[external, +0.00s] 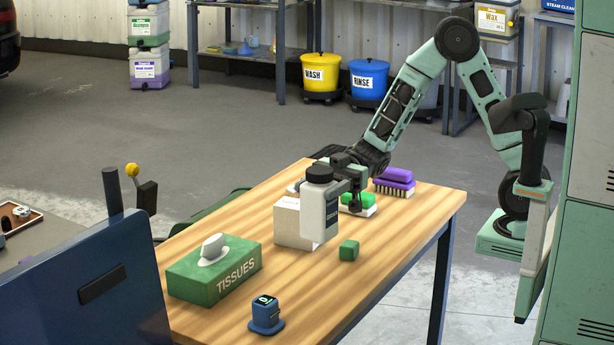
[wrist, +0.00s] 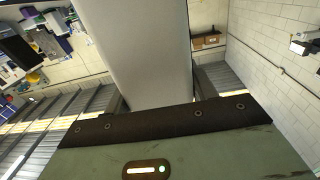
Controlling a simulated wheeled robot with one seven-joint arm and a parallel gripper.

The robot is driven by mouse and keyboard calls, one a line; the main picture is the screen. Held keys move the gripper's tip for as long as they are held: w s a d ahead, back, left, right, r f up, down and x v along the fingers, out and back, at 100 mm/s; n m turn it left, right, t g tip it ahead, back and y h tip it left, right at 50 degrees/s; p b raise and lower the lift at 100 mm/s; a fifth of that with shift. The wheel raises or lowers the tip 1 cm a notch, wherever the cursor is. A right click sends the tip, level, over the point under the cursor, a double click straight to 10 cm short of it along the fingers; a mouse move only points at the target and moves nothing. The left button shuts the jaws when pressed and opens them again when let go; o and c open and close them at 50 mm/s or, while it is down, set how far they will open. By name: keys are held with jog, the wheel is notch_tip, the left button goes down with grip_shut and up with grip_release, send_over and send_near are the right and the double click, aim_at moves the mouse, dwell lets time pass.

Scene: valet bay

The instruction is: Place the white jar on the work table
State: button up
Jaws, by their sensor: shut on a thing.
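The white jar (external: 317,212) has a black lid and a dark label, and it is upright in the external view. My gripper (external: 345,183) is shut on the jar from its right side. The jar is over the work table (external: 393,233), in front of a white box; I cannot tell whether its base touches the wood. In the wrist view the jar (wrist: 145,45) fills the upper middle as a large pale surface between the fingers (wrist: 158,100).
The table's right front part is clear.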

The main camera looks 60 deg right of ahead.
jog(key=shift+w+d+r, duration=0.1)
jog(key=shift+w+r, duration=0.05)
jog(key=shift+r, duration=0.4)
jog(key=shift+w+d+r, duration=0.1)
jog(key=shift+w+r, duration=0.05)
jog(key=shift+r, duration=0.35)
jog(key=w+d+m+t+h, duration=0.7)
jog(key=w+d+m+t, duration=0.45)
jog(key=w+d, duration=1.6)
jog(key=w+d+m+t+h, duration=0.25)
jog(key=d+h, duration=0.35)
jog(key=d, duration=1)
jog(key=w+d+m+t+h, duration=0.1)
jog(key=d+m+t+h, duration=0.3)
jog(key=d, duration=1.2)
notch_tip(320, 180, down, 15)
jog(key=g+h, duration=0.1)
jog(key=shift+s+n, duration=0.25)
jog(key=shift+n, duration=0.15)
jog(key=shift+f, duration=0.15)
